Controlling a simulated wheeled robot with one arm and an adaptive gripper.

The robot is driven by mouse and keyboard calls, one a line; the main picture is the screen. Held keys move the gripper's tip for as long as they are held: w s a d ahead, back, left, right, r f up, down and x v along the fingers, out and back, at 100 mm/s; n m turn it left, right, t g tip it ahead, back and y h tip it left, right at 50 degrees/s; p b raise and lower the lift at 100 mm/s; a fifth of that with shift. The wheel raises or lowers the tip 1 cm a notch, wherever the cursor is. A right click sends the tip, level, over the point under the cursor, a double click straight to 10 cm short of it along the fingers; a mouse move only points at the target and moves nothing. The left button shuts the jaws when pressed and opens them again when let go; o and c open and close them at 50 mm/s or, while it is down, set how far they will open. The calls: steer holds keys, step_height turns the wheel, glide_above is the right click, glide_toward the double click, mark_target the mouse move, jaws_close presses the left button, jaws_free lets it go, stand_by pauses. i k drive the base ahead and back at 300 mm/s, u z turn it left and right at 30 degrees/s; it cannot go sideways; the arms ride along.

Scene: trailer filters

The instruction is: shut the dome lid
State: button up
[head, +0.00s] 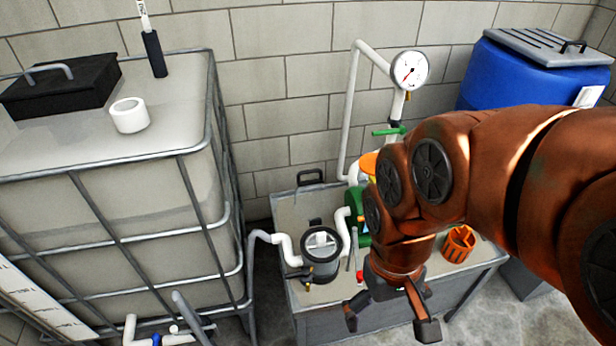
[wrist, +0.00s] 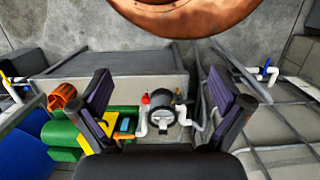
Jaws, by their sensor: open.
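A dark round filter pot (head: 322,268) stands on the grey bench (head: 292,214), with a clear-looking round top (head: 321,243) and pale parts inside. I cannot tell for sure whether this top is the dome lid, or whether it is open. The pot also shows in the wrist view (wrist: 161,113), between my fingers, with white pipe beside it. My gripper (head: 390,322) is open and empty, in front and to the right of the pot in the head view. In the wrist view its two fingers (wrist: 160,88) are wide apart, touching nothing visible.
A caged white tank (head: 150,215) stands left, with a black box (head: 62,84) and white roll (head: 129,115) on top. An orange basket (head: 458,244) sits on the bench. A pressure gauge (head: 409,70) tops white pipes behind. A blue drum (head: 535,78) stands back right.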

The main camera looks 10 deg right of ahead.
mark_target(317, 183)
steer(key=k, duration=1.25)
steer(key=u, duration=0.7)
steer(key=i, duration=1.8)
steer(key=z, duration=0.1)
